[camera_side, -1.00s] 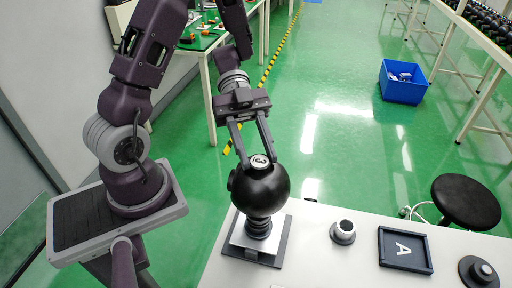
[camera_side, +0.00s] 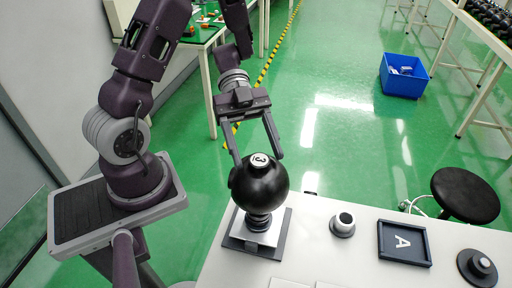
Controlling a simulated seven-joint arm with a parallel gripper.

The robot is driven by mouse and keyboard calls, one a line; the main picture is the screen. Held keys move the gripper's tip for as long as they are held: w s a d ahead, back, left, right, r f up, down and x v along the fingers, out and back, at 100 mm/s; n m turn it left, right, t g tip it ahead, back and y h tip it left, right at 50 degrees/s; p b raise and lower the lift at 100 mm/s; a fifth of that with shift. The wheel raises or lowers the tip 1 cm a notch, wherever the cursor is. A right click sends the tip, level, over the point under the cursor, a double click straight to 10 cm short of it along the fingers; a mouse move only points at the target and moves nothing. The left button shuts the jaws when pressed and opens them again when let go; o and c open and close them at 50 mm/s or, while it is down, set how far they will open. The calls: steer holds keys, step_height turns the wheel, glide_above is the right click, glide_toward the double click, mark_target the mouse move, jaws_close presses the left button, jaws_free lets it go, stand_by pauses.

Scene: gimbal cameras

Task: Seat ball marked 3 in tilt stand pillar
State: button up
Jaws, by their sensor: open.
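The black ball marked 3 (camera_side: 262,186) sits on top of the tilt stand pillar (camera_side: 258,220), with its white number label facing up. The pillar rises from a silver and dark square base (camera_side: 238,238) on the white table. My gripper (camera_side: 259,158) is open just above the ball, with one finger on each side of its top. The fingers look spread wider than the label. I cannot tell whether either fingertip touches the ball.
To the right on the table (camera_side: 345,262) are a small grey cup-like holder (camera_side: 343,224), a dark tray marked A (camera_side: 404,243) and a round dark base with a knob (camera_side: 478,267). A black stool (camera_side: 465,195) and a blue bin (camera_side: 403,76) stand on the floor beyond.

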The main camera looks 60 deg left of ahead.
steer(key=v, duration=0.7)
